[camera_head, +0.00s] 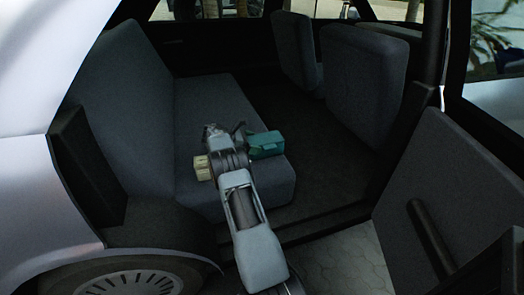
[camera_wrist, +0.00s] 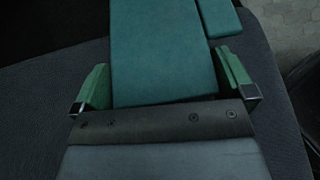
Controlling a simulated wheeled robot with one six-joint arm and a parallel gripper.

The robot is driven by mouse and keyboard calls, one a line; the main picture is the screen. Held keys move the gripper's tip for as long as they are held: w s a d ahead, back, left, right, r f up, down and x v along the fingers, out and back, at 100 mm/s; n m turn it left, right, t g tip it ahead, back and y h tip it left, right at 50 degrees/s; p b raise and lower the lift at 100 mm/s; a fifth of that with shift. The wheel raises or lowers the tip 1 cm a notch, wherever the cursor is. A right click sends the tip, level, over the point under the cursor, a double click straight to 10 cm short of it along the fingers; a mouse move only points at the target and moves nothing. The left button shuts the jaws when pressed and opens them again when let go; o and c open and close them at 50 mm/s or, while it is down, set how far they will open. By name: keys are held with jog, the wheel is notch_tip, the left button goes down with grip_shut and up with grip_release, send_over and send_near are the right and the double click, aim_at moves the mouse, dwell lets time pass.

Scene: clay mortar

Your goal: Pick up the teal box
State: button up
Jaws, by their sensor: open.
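The teal box (camera_head: 266,145) lies on the rear car seat, close to the seat's front edge. In the wrist view the teal box (camera_wrist: 160,50) fills the upper middle, and a second teal piece shows at its upper right. My gripper (camera_head: 225,132) is over the seat, just left of the box in the head view. In the wrist view my gripper (camera_wrist: 168,92) is open, with one finger on each side of the box's near part. I cannot tell whether the fingers touch it. The box's near end is hidden behind the gripper's dark plate.
A pale yellow block (camera_head: 202,168) lies on the seat left of my gripper. The grey rear seat (camera_head: 205,100) has free room behind. Front seats (camera_head: 362,75) stand across the footwell, and an open door (camera_head: 450,200) is at the right.

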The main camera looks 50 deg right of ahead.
jog(key=shift+c, duration=0.5)
jog(key=c, duration=1.4)
jog(key=shift+o, duration=0.2)
jog(key=shift+r, duration=0.1)
